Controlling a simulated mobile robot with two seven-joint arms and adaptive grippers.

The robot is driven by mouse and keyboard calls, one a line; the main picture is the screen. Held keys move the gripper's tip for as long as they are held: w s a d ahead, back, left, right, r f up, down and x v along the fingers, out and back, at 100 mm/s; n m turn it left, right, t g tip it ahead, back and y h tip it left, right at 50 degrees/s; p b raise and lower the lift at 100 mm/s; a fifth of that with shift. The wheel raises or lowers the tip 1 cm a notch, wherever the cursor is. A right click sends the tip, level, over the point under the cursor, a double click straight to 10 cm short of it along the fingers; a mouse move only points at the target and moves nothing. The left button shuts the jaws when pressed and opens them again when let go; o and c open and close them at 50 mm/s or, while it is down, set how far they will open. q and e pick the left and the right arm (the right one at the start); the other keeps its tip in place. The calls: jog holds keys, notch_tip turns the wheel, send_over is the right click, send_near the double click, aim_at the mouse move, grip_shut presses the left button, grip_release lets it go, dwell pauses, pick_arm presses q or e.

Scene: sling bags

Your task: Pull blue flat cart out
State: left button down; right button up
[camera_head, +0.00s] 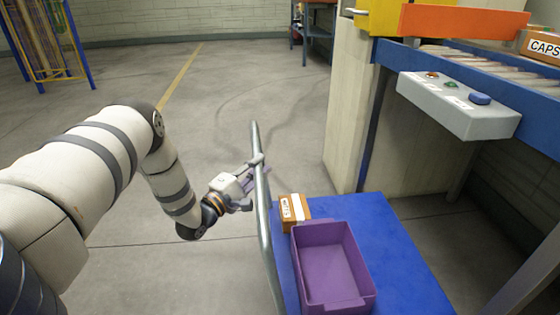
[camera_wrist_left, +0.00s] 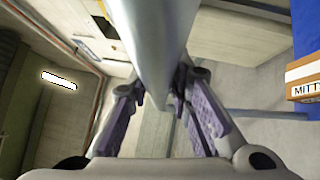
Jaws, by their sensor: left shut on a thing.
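The blue flat cart (camera_head: 385,222) stands on the floor at the lower right of the head view, partly beside the conveyor. Its grey metal handle bar (camera_head: 263,205) rises along its left side. My left gripper (camera_head: 260,170) is shut around this bar near its upper part. The left wrist view shows the bar (camera_wrist_left: 152,50) passing between the purple-padded fingers (camera_wrist_left: 160,105). A blue piece of the cart deck (camera_wrist_left: 306,28) shows at that view's right edge. My right gripper is not in view.
A purple bin (camera_head: 330,262) and a small orange-and-white box (camera_head: 294,212) sit on the cart. The conveyor (camera_head: 470,75) with a grey button box (camera_head: 458,105) is at the right. A beige panel (camera_head: 350,110) stands behind the cart. The floor to the left (camera_head: 120,230) is clear.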

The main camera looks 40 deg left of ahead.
pick_arm(q)
jog(key=shift+s+a+p, duration=0.3)
jog(key=shift+s+a, duration=0.9)
jog(key=shift+s, duration=0.3)
jog(key=c, duration=1.4)
grip_release()
jog(key=shift+c, duration=0.2)
jog(key=s+d+f, duration=0.1)
jog(key=s, duration=1)
jog(key=shift+s+d+f, duration=0.3)
jog(key=shift+s, duration=0.1)
